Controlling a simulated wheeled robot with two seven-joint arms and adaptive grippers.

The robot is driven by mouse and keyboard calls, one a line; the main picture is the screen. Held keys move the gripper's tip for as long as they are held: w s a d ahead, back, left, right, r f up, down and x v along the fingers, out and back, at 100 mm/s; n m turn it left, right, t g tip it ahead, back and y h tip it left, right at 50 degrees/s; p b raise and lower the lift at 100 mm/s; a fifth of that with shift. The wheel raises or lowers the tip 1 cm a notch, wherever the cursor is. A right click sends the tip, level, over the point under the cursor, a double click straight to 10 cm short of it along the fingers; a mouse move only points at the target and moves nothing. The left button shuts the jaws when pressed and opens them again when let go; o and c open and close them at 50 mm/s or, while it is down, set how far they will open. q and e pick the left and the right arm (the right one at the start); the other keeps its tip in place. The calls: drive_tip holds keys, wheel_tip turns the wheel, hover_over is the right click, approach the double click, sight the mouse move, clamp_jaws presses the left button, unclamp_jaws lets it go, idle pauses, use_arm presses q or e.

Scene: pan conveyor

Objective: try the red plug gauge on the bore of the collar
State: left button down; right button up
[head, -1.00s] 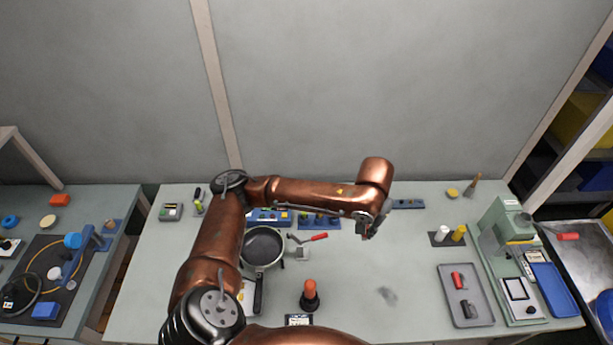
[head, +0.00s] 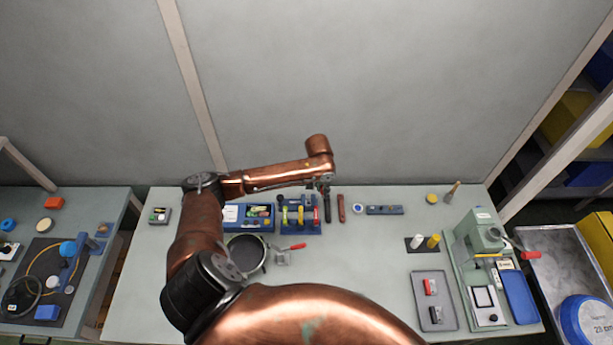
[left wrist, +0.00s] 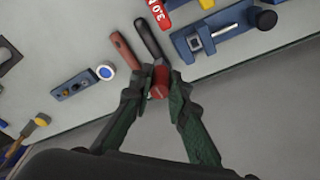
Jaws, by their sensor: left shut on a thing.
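In the left wrist view, my left gripper (left wrist: 160,80) is shut on the red plug gauge (left wrist: 159,84), a short red cylinder seen between the fingertips; the fingers hide part of it. In the head view the left gripper (head: 322,186) is small, over the back of the table. My right gripper is not in view.
A black bar (left wrist: 148,37) and a brown bar (left wrist: 124,49) lie close by the fingertips in the picture. A blue rack (head: 300,229) and a blue tray (head: 228,226) stand left of them. A pan (head: 246,252) lies nearer. The table's middle right (head: 365,255) is clear.

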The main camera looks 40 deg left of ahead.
use_arm(q)
drive_tip(key=a+f+p, duration=0.2)
drive_tip(key=a+f, duration=0.4)
drive_tip(key=f, duration=0.1)
drive_tip(key=shift+s+a, duration=0.15)
drive_tip(key=shift+s, duration=0.25)
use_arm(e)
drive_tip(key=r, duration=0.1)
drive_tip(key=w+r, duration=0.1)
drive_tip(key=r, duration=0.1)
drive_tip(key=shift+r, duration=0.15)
use_arm(q)
drive_tip(key=shift+r, duration=0.1)
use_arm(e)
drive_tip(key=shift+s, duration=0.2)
use_arm(q)
drive_tip(key=shift+f+p, duration=0.2)
drive_tip(key=shift+p, duration=0.15)
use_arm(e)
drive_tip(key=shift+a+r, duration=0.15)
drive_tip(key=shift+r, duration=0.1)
use_arm(q)
drive_tip(key=shift+f, duration=0.25)
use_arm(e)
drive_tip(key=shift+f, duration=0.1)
